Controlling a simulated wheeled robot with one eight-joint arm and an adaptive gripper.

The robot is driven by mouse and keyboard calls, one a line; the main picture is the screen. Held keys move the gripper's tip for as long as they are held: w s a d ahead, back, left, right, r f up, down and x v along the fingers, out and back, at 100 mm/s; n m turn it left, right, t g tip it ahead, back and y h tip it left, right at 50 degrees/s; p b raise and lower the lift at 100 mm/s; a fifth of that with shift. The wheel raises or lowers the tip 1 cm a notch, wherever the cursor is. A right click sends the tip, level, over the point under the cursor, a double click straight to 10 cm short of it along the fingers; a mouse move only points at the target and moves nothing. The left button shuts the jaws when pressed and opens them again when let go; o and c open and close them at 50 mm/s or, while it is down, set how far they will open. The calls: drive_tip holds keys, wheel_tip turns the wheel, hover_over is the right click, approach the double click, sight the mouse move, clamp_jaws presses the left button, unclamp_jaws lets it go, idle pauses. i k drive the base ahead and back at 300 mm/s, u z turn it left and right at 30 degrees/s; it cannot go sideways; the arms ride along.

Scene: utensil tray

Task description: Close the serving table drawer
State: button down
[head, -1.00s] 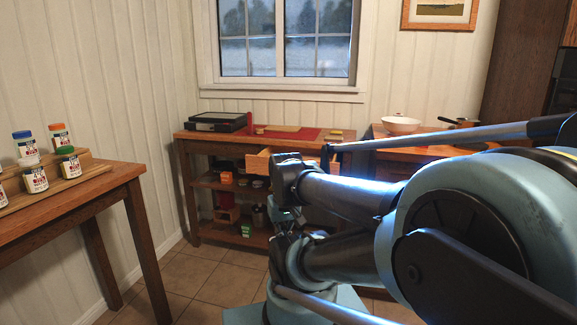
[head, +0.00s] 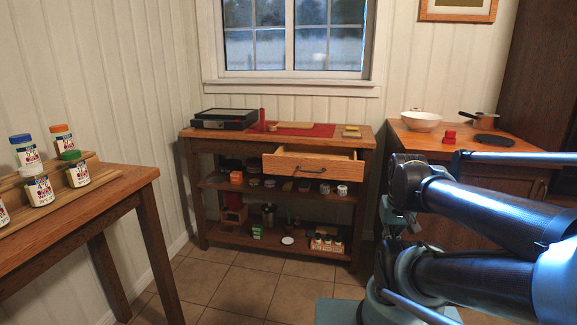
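The serving table (head: 359,145) stands below the window against the back wall. Its wooden drawer (head: 290,165) is pulled out, with the front panel forward of the table's edge and part of the inside visible behind it. A dark bar handle (head: 312,170) is on the drawer front. My arm comes in from the right and shows large in the foreground, to the right of the drawer and apart from it in the picture. My gripper cannot be made out in this view.
A black-lidded case (head: 224,119) and a red mat (head: 322,130) lie on the tabletop. Jars and small items fill the shelves below. A side table with jars (head: 40,190) stands at left, a cabinet with a white bowl (head: 421,121) at right. The tiled floor (head: 245,280) in front is clear.

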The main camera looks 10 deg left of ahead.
sight(338, 163)
drive_tip(key=z, duration=0.05)
drive_tip(key=i, duration=1)
drive_tip(key=u, duration=0.05)
